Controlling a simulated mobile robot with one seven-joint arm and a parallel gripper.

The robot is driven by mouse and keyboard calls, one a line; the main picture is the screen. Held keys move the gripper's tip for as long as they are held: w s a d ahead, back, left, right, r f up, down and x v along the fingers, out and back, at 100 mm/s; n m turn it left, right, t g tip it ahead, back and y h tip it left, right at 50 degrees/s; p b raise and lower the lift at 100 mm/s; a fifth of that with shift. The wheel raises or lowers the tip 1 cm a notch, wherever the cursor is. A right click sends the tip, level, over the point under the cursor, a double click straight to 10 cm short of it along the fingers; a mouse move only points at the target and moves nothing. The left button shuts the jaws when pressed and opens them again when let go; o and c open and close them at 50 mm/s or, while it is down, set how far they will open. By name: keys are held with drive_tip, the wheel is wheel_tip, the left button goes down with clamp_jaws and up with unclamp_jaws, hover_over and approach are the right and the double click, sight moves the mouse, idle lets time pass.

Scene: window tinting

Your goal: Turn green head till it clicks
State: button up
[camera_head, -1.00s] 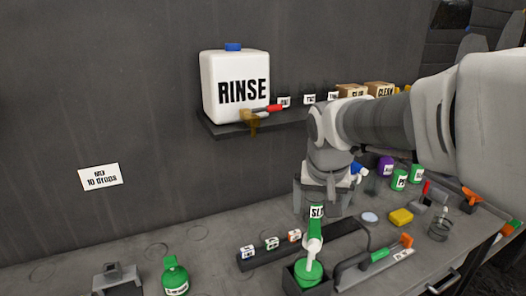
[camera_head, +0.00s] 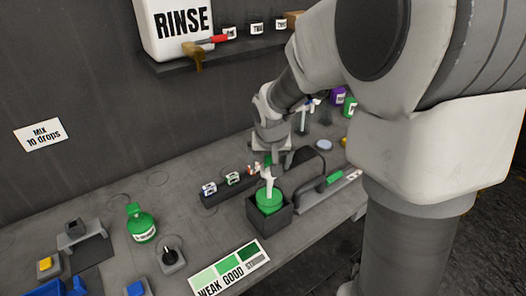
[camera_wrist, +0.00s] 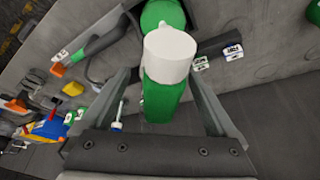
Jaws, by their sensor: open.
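The green head (camera_wrist: 163,97), with a white nozzle part (camera_wrist: 170,52), shows between my two fingers in the wrist view. In the head view its white part (camera_head: 268,174) rises from a green bottle (camera_head: 269,201), which stands in a dark square holder (camera_head: 285,220). My gripper (camera_wrist: 160,85) is open, with one finger on each side of the head; I cannot tell whether either finger touches it. In the head view my gripper (camera_head: 271,150) is above the bottle and hides the top of the head.
Small labelled bottles stand in a dark rack (camera_head: 213,199) left of the holder. A green-handled tool (camera_head: 333,178) lies to its right. A green bottle (camera_head: 140,224) stands at left, and a WEAK/GOOD chart (camera_head: 232,268) is in front. The RINSE jug (camera_head: 175,25) is on the wall shelf.

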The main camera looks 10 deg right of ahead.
drive_tip(key=c, duration=1.4)
drive_tip(key=shift+f+b, duration=0.1)
drive_tip(key=shift+b, duration=0.2)
drive_tip(key=shift+c, duration=0.2)
drive_tip(key=shift+m+b, duration=0.3)
drive_tip(key=m+h+b, duration=0.1)
drive_tip(key=m+b, duration=0.3)
drive_tip(key=shift+g+h, duration=0.4)
drive_tip(key=shift+m+h+b, duration=0.3)
drive_tip(key=shift+m+b, duration=0.45)
drive_tip(key=shift+m, duration=0.35)
drive_tip(key=shift+m+g, duration=0.5)
drive_tip(key=shift+m, duration=0.4)
drive_tip(key=o, duration=1.5)
drive_tip(key=shift+c, duration=0.2)
